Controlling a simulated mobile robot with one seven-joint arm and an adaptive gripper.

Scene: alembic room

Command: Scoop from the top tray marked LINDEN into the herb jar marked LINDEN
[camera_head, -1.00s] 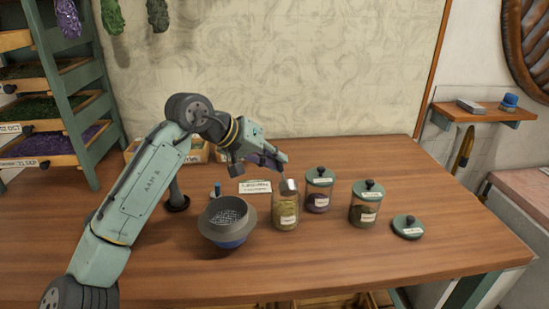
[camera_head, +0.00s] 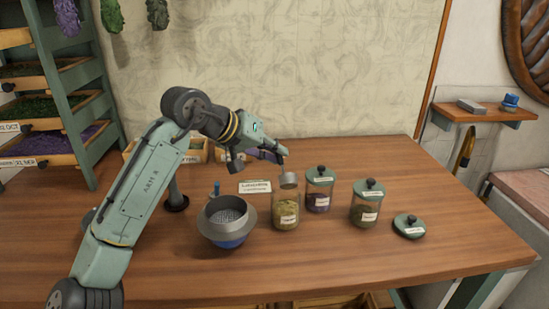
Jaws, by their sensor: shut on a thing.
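An uncapped glass herb jar (camera_head: 285,213) with yellowish-green herb inside stands on the wooden table (camera_head: 330,270). Its label is too small to read. My gripper (camera_head: 277,153) is shut on a small metal scoop (camera_head: 288,180), whose cup is upright at the jar's mouth; I cannot tell whether it touches the rim. The scoop's contents are hidden, and its handle is mostly hidden by the gripper. A rack at the left holds trays with green herb (camera_head: 40,108) and purple herb (camera_head: 65,142); I cannot read which is LINDEN.
Two lidded jars, one purple (camera_head: 319,193) and one dark green (camera_head: 366,208), stand right of the open jar. A loose lid (camera_head: 409,226) lies farther right. A grey sieve over a blue bowl (camera_head: 228,218) stands to the left. A card (camera_head: 255,187) lies behind.

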